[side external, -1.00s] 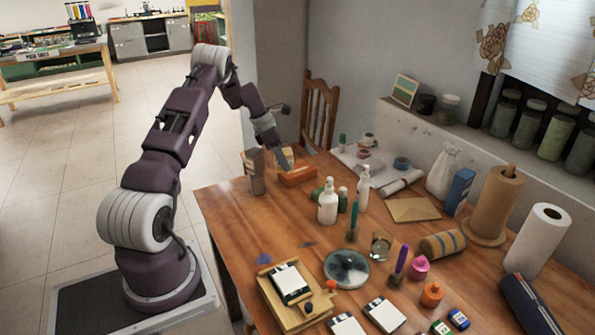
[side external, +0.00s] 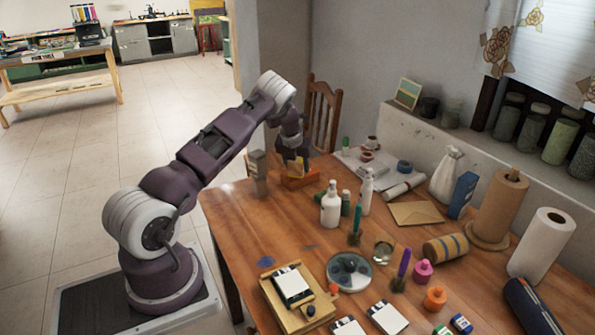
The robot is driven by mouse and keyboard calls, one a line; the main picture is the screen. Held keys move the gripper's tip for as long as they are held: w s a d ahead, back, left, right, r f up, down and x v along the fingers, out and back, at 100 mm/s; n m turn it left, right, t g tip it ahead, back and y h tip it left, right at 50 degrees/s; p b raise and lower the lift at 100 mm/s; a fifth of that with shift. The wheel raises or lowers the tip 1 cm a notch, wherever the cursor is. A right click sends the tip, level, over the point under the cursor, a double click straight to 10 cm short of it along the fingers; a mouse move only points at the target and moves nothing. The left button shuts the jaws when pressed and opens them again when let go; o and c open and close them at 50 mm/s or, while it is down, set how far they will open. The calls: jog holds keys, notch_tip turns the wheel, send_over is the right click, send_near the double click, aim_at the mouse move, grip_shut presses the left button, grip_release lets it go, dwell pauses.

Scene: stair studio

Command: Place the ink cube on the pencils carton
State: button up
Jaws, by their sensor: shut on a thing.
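My gripper (side external: 296,163) is at the far left part of the wooden table, low over a long orange-red box (side external: 300,182). It is shut on a small yellow-orange block (side external: 295,169), probably the ink cube; its label is too small to read. The block is at or just above the top of the orange-red box; I cannot tell whether they touch. A tall grey-brown carton (side external: 258,176) stands upright left of the gripper. Which box is the pencils carton cannot be read from here.
White bottles (side external: 331,206) and green jars stand right of the gripper. Papers (side external: 366,164) lie behind them, and a blue box (side external: 463,196) stands upright farther right. The table's left front edge is mostly bare. A wooden chair (side external: 322,115) stands behind the table.

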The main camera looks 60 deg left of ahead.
notch_tip(320, 180, down, 2)
jog(key=shift+f, duration=0.1)
jog(key=o, duration=1.4)
jog(key=shift+o, duration=0.2)
